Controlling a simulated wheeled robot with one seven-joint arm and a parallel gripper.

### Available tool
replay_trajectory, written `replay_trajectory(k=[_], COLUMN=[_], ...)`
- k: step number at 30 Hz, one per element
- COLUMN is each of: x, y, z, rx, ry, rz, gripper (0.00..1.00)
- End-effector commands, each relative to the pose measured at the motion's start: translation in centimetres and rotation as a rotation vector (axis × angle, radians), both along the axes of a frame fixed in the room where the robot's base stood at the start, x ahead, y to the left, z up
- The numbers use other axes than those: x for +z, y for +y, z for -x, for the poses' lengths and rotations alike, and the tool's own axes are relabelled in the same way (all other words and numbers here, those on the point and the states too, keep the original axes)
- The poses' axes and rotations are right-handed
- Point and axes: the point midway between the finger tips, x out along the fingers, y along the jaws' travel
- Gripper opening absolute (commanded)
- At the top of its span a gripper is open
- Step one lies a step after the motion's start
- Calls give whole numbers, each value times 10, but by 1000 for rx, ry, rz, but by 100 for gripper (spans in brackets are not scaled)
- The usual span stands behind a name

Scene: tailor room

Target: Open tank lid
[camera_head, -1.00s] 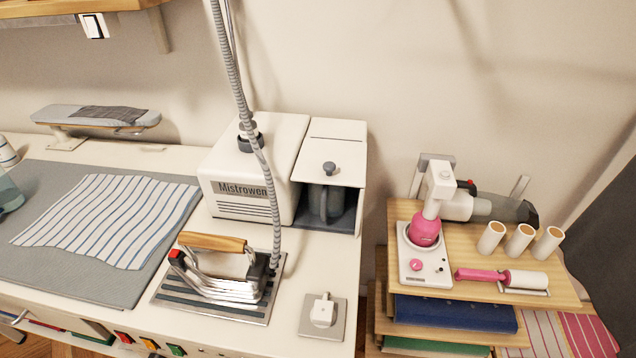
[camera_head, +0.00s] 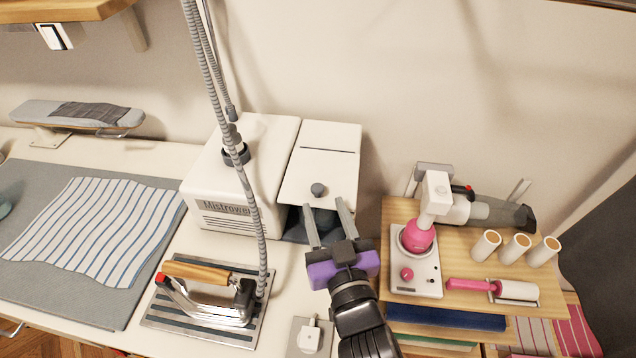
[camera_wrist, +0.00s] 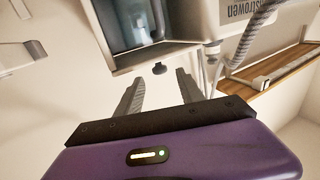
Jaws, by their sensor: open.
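The tank lid (camera_head: 322,163) is the flat white panel on top of the white Mistrowen steam unit's right part. It lies flat and looks shut. Its dark round knob (camera_head: 318,189) stands near the front edge, and the knob also shows in the wrist view (camera_wrist: 160,68). My gripper (camera_head: 326,211) is open and empty, with its two fingers spread and pointing toward the knob from the front. The fingertips appear just short of the knob, not touching it. In the wrist view the knob sits between and beyond the fingertips (camera_wrist: 158,77).
The steam unit's body (camera_head: 238,165) stands left of the lid, with a grey hose (camera_head: 240,150) rising from it. An iron (camera_head: 205,292) rests on a striped plate at front left. A wooden shelf (camera_head: 460,230) with a pink-and-white device stands to the right.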

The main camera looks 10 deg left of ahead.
Motion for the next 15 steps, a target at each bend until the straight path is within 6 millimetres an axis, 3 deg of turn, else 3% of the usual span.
replay_trajectory(k=[9, 15], x=[2, 1], y=[17, 22], z=[-45, -59], rx=[1, 0], ry=[-1, -1], rz=[0, 0], gripper=[45, 45])
